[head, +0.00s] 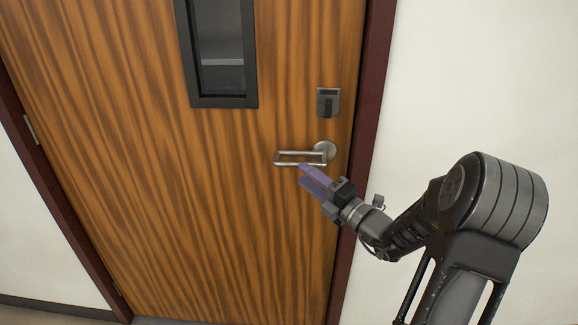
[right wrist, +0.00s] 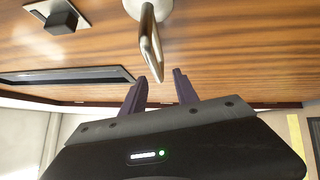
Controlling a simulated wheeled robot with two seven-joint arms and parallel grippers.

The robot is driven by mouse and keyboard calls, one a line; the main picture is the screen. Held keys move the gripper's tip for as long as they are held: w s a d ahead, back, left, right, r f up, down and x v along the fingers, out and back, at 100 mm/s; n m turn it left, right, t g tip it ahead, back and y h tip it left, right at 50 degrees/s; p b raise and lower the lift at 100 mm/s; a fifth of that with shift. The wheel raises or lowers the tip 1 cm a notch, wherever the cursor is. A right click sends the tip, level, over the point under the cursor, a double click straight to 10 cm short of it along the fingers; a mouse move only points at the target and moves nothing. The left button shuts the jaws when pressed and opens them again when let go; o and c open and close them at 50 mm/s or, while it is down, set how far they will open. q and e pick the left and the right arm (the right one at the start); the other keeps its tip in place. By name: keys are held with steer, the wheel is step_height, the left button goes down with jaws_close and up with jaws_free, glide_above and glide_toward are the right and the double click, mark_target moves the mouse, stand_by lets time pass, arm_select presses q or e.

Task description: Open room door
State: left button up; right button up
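The wood-grain room door (head: 150,170) appears shut in its dark red frame. Its silver lever handle (head: 325,150) sits near the right edge, with the lever pointing left and about level. My right gripper (head: 307,175), with purple fingers, is just below the lever in the head view. In the right wrist view the gripper (right wrist: 162,84) is open, its two fingers apart with nothing between them. The handle (right wrist: 150,48) there lies just beyond the fingertips, nearer the left finger. Whether a finger touches it I cannot tell. My left gripper is not in view.
A dark lock plate with a knob (head: 327,102) is above the handle. A narrow dark-framed window (head: 221,50) is in the upper door. Hinges show on the left edge. A white wall (head: 450,80) is right of the frame (head: 374,90).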

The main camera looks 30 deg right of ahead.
steer(key=shift+d+r, duration=0.3)
steer(key=shift+r, duration=0.05)
steer(key=w, duration=0.5)
steer(key=w+a+r+p, duration=0.1)
steer(key=w, duration=0.1)
steer(key=shift+w+a, duration=0.1)
steer(key=shift+w, duration=0.2)
steer(key=shift+c, duration=0.6)
jaws_close()
stand_by(0.6)
